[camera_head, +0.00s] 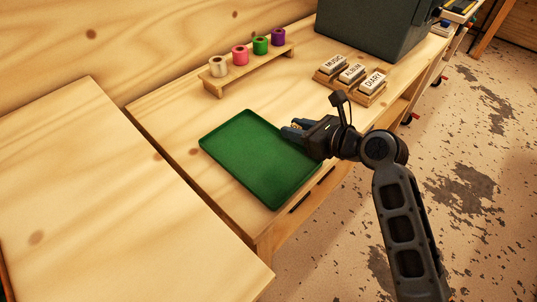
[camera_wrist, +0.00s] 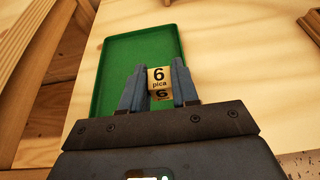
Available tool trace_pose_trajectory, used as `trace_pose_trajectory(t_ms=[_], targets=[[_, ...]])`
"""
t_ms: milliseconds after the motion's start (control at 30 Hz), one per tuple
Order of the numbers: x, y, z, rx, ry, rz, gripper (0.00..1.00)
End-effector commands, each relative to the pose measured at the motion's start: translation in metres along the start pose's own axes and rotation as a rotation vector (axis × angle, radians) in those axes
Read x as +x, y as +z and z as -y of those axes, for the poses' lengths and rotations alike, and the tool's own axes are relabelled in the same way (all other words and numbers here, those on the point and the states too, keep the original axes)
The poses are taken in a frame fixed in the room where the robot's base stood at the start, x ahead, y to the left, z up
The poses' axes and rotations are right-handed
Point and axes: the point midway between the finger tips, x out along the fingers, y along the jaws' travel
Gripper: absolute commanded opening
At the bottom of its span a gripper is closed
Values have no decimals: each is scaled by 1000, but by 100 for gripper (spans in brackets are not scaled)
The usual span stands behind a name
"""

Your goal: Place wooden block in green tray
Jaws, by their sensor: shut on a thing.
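My gripper (camera_head: 288,129) is over the right part of the green tray (camera_head: 245,165) in the head view. In the wrist view, my gripper (camera_wrist: 159,82) is shut on a small wooden block (camera_wrist: 159,76) printed with "6 pica". The block sits between the two blue-grey fingers, over the lower right part of the green tray (camera_wrist: 125,48). In the head view the block is mostly hidden by the fingers. The tray is shallow, with a low rim, and its visible floor is empty. I cannot tell how high the block is above the tray floor.
A wooden stand (camera_head: 247,68) behind the tray holds several coloured rolls. Wooden holders with labelled blocks (camera_head: 352,73) stand to the right, before a dark grey bin (camera_head: 372,25). The table's front edge lies close to the tray. Bare tabletop lies left of the tray.

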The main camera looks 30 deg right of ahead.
Motion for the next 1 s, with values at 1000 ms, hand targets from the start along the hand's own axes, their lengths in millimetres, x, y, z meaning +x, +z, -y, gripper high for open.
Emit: trace_pose_trajectory(t_ms=[1000], targets=[[58, -59, -54, 1, -1, 1, 2]])
